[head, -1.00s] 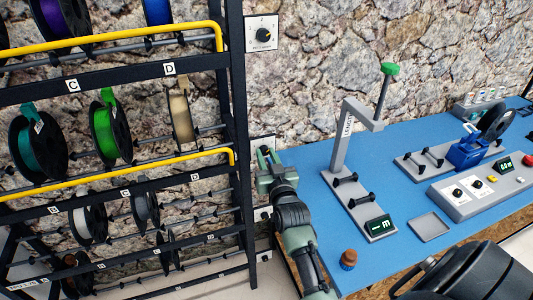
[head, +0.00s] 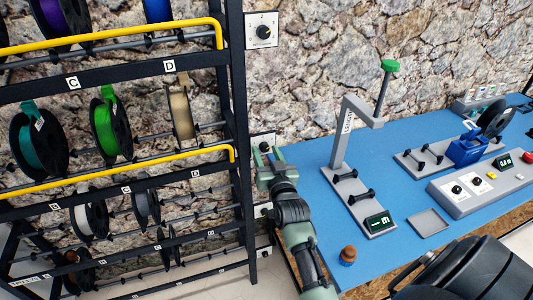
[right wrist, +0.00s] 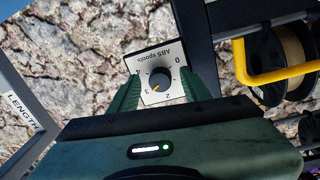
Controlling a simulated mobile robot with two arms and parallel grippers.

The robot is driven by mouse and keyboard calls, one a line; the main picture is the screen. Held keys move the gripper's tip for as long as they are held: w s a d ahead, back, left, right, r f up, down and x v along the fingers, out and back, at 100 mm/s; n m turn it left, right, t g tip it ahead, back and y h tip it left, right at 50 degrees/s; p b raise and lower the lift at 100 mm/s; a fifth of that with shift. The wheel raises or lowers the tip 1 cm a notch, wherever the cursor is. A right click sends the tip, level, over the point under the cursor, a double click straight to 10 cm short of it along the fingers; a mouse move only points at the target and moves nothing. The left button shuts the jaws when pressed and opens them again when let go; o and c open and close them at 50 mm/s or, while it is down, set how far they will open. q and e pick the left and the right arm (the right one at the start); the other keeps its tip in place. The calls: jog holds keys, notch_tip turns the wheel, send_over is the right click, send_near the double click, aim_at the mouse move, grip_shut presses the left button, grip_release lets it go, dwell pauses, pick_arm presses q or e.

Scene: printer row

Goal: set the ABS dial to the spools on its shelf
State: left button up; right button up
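The ABS dial (right wrist: 160,78) is a black round knob on a white plate labelled "ABS spools", upside down in the right wrist view. Its orange pointer mark points to the lower left there, about at the 3. In the head view the dial's plate (head: 264,141) is on the stone wall beside the rack, partly hidden by my right gripper (head: 268,153). The gripper's two green fingers are apart, one on each side of the knob in the right wrist view, with nothing between them held. My left gripper is not in view.
A rack (head: 240,120) stands left of the dial, with teal (head: 28,145), green (head: 103,128), tan (head: 181,113), white and grey spools among others. Its shelf-name labels are too small to read. Another dial (head: 263,31) is higher up. A blue bench (head: 310,190) with fixtures is right.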

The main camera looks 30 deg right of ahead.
jog(key=shift+s, duration=0.1)
jog(key=b+v, duration=0.1)
jog(key=v, duration=0.6)
jog(key=shift+s+b, duration=0.3)
jog(key=shift+b, duration=0.05)
jog(key=shift+a, duration=0.1)
